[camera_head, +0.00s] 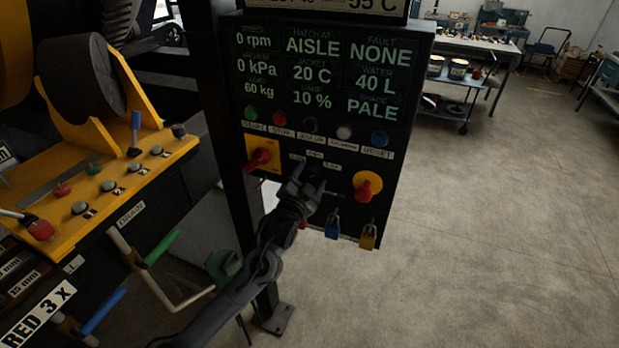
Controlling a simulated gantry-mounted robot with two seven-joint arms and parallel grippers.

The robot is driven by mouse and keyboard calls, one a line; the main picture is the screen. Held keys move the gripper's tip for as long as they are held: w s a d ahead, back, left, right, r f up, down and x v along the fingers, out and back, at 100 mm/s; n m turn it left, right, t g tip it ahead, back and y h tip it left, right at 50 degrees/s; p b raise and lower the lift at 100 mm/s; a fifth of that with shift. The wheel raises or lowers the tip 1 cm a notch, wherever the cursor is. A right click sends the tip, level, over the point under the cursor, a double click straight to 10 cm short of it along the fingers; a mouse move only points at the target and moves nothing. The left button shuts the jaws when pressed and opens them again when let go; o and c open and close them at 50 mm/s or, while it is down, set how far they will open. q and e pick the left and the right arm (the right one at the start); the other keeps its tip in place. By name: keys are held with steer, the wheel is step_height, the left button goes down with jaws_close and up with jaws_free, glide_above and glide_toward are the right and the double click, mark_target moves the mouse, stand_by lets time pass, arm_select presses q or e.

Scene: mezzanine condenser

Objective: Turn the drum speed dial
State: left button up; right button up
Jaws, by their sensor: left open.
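A black control panel (315,95) on a dark post carries a lit display reading "0 rpm". My left gripper (312,182) is open at the lower middle of the panel, between the two knobs. It covers the panel area under some small labels, and I cannot make out a drum speed dial there. I cannot tell whether the fingers touch anything. My right gripper is not in view.
A blue padlock (332,226) and a yellow padlock (368,236) hang under the panel. A yellow console (100,185) with knobs and levers stands at left, above coloured pipe handles. Open concrete floor (480,240) lies to the right, with workbenches behind.

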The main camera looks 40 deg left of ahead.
arm_select(q)
steer(key=shift+c, duration=0.3)
steer(key=c, duration=1)
